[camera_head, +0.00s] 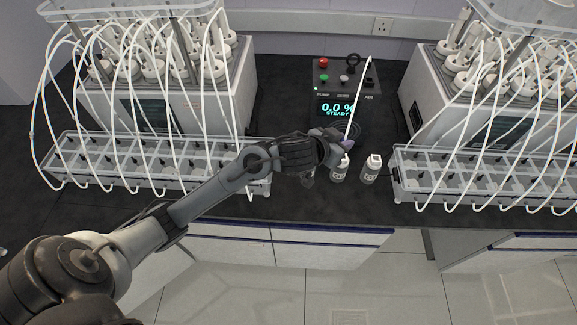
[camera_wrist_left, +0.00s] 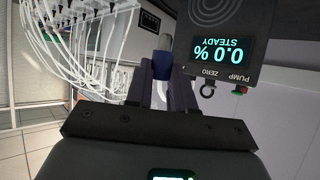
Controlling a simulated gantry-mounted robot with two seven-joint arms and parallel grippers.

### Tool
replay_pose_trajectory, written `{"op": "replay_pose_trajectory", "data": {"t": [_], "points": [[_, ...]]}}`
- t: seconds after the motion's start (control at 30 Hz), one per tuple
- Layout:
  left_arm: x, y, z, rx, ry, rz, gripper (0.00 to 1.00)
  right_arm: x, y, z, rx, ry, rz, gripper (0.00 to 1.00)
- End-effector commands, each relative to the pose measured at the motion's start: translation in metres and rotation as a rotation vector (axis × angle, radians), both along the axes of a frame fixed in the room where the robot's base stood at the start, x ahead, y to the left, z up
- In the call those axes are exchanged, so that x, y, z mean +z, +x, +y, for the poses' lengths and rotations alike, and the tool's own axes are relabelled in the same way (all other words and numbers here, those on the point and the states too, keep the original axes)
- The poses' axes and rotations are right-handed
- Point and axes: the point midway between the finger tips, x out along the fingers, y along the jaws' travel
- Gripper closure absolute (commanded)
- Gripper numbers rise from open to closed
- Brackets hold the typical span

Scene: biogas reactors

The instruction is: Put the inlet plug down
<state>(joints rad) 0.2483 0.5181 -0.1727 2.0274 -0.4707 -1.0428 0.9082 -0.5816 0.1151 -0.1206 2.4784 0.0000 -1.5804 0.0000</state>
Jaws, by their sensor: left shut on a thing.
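My left gripper (camera_head: 338,138) reaches in from the left and is over the dark bench in front of the control box. In the head view the plug is too small to make out clearly. A thin white tube (camera_head: 361,90) runs from the box's back right down towards the gripper. I cannot tell whether the plug touches anything.
The black control box (camera_head: 320,85) shows 0.0 % STEADY. Racks with many looping tubes (camera_head: 160,178) (camera_head: 480,190) stand left and right. The bench's front edge is close.

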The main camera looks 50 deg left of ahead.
Motion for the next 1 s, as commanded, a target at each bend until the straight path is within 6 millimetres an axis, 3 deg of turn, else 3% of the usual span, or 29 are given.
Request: {"op": "replay_pose_trajectory", "data": {"t": [0.03, 0.27, 0.73, 1.0], "points": [[-0.008, 0.002, -0.004, -0.004, -0.002, -0.003, 1.00, -0.011, 0.000, 0.000, 0.000, -0.001, -0.001, 0.57], [-0.015, 0.004, -0.001, -0.008, -0.001, 0.000, 1.00, -0.021, 0.001, -0.002, 0.004, -0.008, -0.003, 0.57], [-0.066, -0.013, 0.082, -0.007, 0.003, 0.004, 1.00, -0.031, 0.001, -0.002, 0.005, -0.008, -0.005, 0.57], [-0.079, -0.017, 0.106, -0.009, 0.000, 0.000, 1.00, -0.034, 0.001, 0.000, 0.000, -0.002, -0.004, 0.57]]}}
